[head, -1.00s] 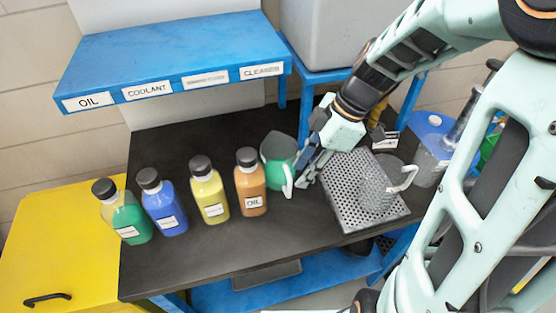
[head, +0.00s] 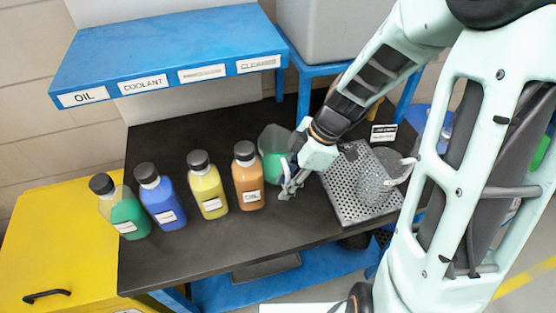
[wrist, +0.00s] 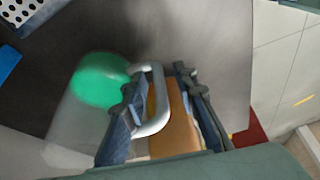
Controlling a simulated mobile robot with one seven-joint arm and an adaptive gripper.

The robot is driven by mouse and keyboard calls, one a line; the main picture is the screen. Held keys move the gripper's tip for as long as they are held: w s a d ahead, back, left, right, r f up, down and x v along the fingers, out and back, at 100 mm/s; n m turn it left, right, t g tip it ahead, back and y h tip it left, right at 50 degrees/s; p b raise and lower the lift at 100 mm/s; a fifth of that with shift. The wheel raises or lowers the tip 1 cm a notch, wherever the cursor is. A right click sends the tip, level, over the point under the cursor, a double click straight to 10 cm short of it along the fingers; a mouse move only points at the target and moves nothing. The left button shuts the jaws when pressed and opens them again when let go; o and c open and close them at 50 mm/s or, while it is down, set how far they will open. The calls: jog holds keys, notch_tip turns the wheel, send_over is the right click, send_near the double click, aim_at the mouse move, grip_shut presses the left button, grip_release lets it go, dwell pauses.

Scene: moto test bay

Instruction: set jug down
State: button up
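A clear jug (head: 273,166) with green liquid stands on the dark bench top, close beside the orange bottle, and looks roughly upright. The wrist view shows its green contents (wrist: 100,80) blurred, with the pale handle (wrist: 158,108) facing my gripper. My gripper (head: 287,190) is at the handle side of the jug. In the wrist view its fingers (wrist: 157,85) are apart, one on each side of the handle. The left finger overlaps the handle, and a gap shows before the right finger. Whether the left finger touches the handle is hard to tell.
The orange OIL bottle (head: 249,185), yellow bottle (head: 208,190), blue bottle (head: 160,199) and green bottle (head: 122,212) stand left of the jug. A perforated metal tray (head: 345,205) with another clear jug (head: 374,178) is on the right. A blue labelled shelf (head: 170,50) hangs behind.

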grip_shut()
jog(key=shift+r, duration=0.25)
dwell(0.4)
